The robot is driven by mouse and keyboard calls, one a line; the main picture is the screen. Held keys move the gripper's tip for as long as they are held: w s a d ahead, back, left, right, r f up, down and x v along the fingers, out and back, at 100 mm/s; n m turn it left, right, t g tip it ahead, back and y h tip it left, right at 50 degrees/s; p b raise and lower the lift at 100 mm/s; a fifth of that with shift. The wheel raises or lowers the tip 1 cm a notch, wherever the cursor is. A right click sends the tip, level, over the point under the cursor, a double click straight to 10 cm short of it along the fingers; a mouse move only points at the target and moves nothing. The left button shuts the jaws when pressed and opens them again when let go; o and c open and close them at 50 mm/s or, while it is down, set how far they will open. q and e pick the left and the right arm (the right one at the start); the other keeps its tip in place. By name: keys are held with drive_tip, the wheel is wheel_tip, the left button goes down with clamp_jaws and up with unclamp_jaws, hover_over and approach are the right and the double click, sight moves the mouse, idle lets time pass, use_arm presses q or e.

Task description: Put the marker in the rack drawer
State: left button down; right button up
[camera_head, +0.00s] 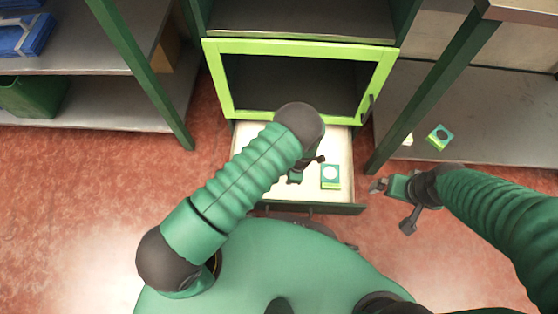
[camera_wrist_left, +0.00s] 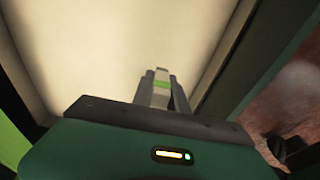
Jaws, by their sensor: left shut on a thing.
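The rack drawer (camera_head: 335,208) is pulled out below the green-framed cabinet, with a pale inside. My left gripper (camera_head: 295,179) is over the drawer and partly hidden by my own arm. In the left wrist view, my left gripper (camera_wrist_left: 162,88) is shut on a pale marker (camera_wrist_left: 161,84) with a green band, over the pale drawer bottom (camera_wrist_left: 120,40). I cannot tell if the marker touches the bottom. In the head view the marker is not clear. My right gripper (camera_head: 378,186) is right of the drawer, above the floor; its jaw opening is too small to tell.
A green and yellow box (camera_head: 330,176) with a white round mark lies in the drawer, right of my left gripper. A similar box (camera_head: 438,137) lies on the right shelf. The green frame (camera_head: 300,47) stands above the drawer. The red floor in front is clear.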

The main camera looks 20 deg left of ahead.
use_arm(q)
drive_tip(key=w+a+b, duration=0.1)
drive_tip(key=a+b, duration=0.1)
drive_tip(key=a, duration=0.2)
drive_tip(key=w+a+f+b, duration=0.1)
drive_tip(key=a+b, duration=0.1)
drive_tip(key=a, duration=0.3)
drive_tip(key=w+a+b, duration=0.1)
drive_tip(key=a+b, duration=0.1)
drive_tip(key=a, duration=0.3)
drive_tip(key=shift+w+a+f, duration=0.1)
drive_tip(key=shift+w+f, duration=0.25)
drive_tip(key=f+b, duration=0.3)
drive_tip(key=b, duration=0.1)
drive_tip(key=shift+a+f, duration=0.2)
drive_tip(key=shift+f, duration=0.15)
drive_tip(key=shift+r, duration=0.25)
drive_tip(key=shift+f, duration=0.2)
drive_tip(key=c, duration=1.3)
unclamp_jaws()
drive_tip(key=shift+r, duration=0.1)
